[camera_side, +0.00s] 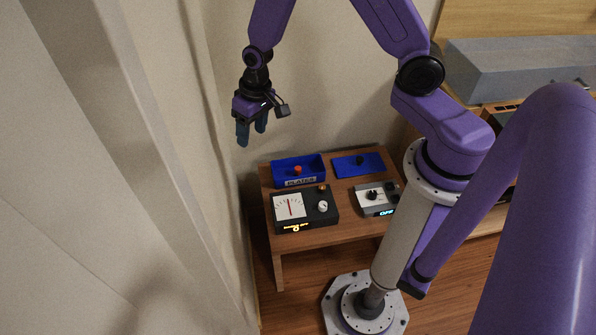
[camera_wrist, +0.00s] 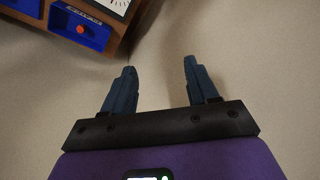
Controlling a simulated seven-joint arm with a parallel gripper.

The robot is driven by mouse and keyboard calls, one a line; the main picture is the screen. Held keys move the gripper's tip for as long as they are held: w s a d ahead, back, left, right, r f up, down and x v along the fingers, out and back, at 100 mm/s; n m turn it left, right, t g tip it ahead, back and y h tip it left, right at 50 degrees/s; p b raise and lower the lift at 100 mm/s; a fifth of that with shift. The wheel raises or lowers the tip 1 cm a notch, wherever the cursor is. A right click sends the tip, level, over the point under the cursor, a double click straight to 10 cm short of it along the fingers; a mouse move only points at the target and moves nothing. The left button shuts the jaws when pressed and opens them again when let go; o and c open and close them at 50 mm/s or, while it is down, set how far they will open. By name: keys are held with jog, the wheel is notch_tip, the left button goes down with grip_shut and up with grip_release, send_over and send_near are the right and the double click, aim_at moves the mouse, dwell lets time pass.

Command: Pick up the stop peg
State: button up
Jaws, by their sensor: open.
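A small red-orange peg (camera_side: 298,169) stands in a blue tray labelled PLATES (camera_side: 300,182) at the table's back left. A small dark peg (camera_side: 360,160) stands on a flat blue plate (camera_side: 372,167) to its right. No label shows which one is the stop peg. My gripper (camera_side: 251,136) is open and empty, high above and left of the table, fingers pointing down. In the wrist view my gripper (camera_wrist: 158,68) has a clear gap between its fingers; the red peg (camera_wrist: 80,29) and blue tray (camera_wrist: 99,37) show at the upper left, beyond the fingertips.
A dark meter box (camera_side: 322,213) with a white dial and knobs stands at the table's front left. A grey box (camera_side: 377,199) with black knobs and a lit display is to its right. The wooden table (camera_side: 350,231) stands close to the walls. The air around my gripper is free.

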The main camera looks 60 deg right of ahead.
jog(key=w+d+f+m+h, duration=0.1)
jog(key=w+d+f+m, duration=0.45)
jog(key=d+f, duration=0.45)
jog(key=m+h, duration=0.3)
jog(key=m, duration=0.3)
send_near(298, 168)
jog(key=shift+x, duration=4.25)
grip_shut()
